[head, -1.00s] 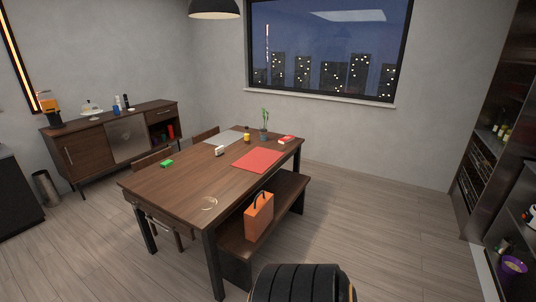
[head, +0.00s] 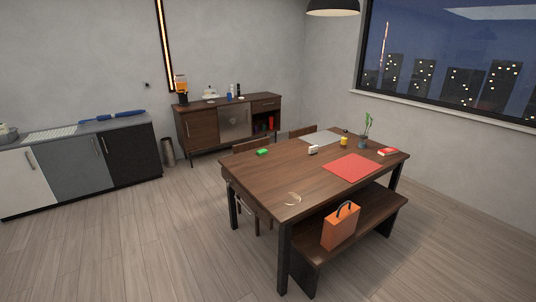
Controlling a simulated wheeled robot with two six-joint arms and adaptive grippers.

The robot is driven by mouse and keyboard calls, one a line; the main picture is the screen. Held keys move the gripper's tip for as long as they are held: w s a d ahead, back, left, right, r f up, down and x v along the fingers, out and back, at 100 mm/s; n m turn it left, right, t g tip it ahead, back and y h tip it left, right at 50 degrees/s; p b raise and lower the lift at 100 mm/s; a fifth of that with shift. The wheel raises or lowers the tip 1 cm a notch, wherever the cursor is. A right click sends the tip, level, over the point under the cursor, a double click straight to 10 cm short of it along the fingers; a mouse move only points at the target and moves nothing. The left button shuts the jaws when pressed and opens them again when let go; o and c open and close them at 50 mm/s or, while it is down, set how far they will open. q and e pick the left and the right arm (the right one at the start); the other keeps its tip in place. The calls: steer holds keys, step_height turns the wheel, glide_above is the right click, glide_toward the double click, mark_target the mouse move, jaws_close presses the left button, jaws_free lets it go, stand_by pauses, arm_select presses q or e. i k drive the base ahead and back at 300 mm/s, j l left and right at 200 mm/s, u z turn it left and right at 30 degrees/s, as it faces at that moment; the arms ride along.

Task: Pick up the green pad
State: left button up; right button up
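The green pad (head: 262,152) is a small bright green block lying on the dining table (head: 262,178). It sits near the table's far left edge, close to a chair, with bare wood around it. Neither of my grippers shows in the head view. The table stands some way ahead, right of the middle of the picture.
A bench (head: 372,222) with an orange bag (head: 341,228) stands along the table's near right side. Chairs (head: 252,145) line the far side. A sideboard (head: 203,129) and counter (head: 75,160) stand behind. The floor (head: 130,240) at left is clear.

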mark_target(263, 152)
steer(key=i+j, duration=0.65)
steer(key=j, duration=0.2)
steer(key=i+j+z, duration=0.1)
steer(key=i+j, duration=0.55)
steer(key=j, duration=0.2)
steer(key=i+j, duration=0.35)
steer(key=i+j+z, duration=0.1)
steer(key=i+j, duration=0.2)
steer(key=j, duration=0.25)
